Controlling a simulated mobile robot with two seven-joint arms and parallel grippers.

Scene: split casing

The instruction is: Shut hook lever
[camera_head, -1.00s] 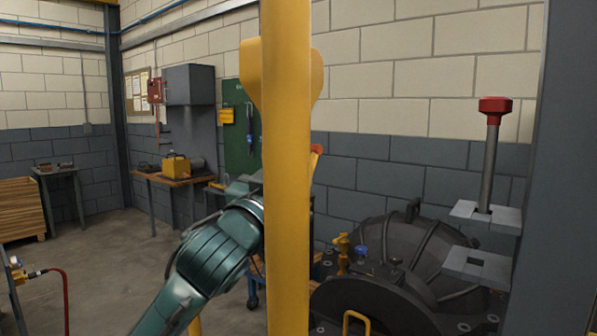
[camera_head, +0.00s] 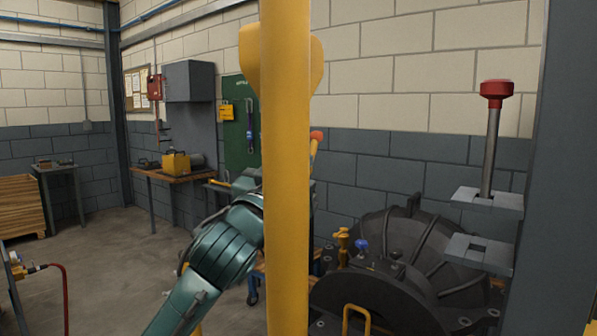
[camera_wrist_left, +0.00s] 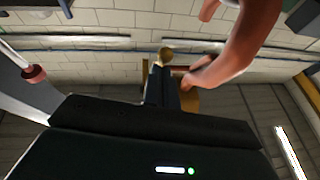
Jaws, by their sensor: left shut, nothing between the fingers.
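An orange lever handle with a red tip (camera_head: 316,138) shows just right of a yellow post (camera_head: 287,180), which hides its lower part. A thick orange-red curved bar (camera_wrist_left: 250,45) fills the upper right of the left wrist view. I cannot tell whether it is the hook lever. My left arm reaches behind the post in the head view, which hides the gripper's tips. In the left wrist view my left gripper (camera_wrist_left: 166,85) is shut and empty, close to the curved bar. I cannot tell whether they touch. My right gripper is not in view.
A dark round casing (camera_head: 400,250) stands at the right, with a yellow handle (camera_head: 356,315) on its front. A red-knobbed rod (camera_head: 496,90) rises through slotted plates (camera_head: 480,250). A grey column bounds the right side. Benches stand at the back left, with open floor before them.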

